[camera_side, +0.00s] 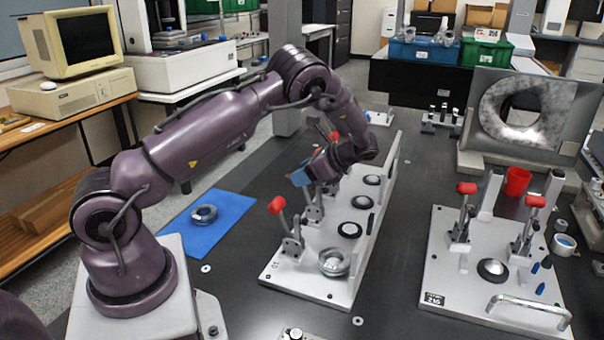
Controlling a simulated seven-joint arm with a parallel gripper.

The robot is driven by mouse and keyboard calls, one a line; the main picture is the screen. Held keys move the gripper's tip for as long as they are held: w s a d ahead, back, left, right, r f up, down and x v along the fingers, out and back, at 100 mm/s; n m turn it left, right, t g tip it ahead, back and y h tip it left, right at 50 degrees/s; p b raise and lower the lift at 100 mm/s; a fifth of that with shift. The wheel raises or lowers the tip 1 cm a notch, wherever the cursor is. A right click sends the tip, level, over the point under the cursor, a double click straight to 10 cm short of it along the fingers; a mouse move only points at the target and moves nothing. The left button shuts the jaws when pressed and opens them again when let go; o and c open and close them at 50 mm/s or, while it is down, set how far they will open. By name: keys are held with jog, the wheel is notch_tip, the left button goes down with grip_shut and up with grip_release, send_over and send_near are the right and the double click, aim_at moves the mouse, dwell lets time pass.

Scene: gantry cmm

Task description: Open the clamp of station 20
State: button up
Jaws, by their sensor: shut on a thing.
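A long light metal fixture plate (284,277) with an upright back rail stands in front of my arm. It carries a row of toggle clamps with red-tipped handles. The front clamp (291,240) has its red handle raised and tilted left. The middle clamp (314,211) is below my gripper (306,183), which is shut at its handle; the grip itself is mostly hidden. A rear clamp's red tip (333,136) shows behind my wrist. Round dark seats (349,230) line the plate, and a metal ring (333,262) lies on the front one. No station number 20 is readable.
A second plate (455,283) at right has two red-handled clamps and a bar handle. A blue mat (232,208) with a metal ring (204,214) lies left. A red cup (517,181) and a large metal part (528,112) stand at the back right. Dark table is free between plates.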

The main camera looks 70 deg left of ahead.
jog(key=shift+w+d+f, duration=0.1)
jog(key=shift+w+d, duration=0.1)
jog(key=shift+d, duration=0.05)
jog(key=o, duration=1.2)
jog(key=shift+o, duration=0.4)
jog(key=shift+s+a, duration=0.1)
jog(key=v, duration=1.3)
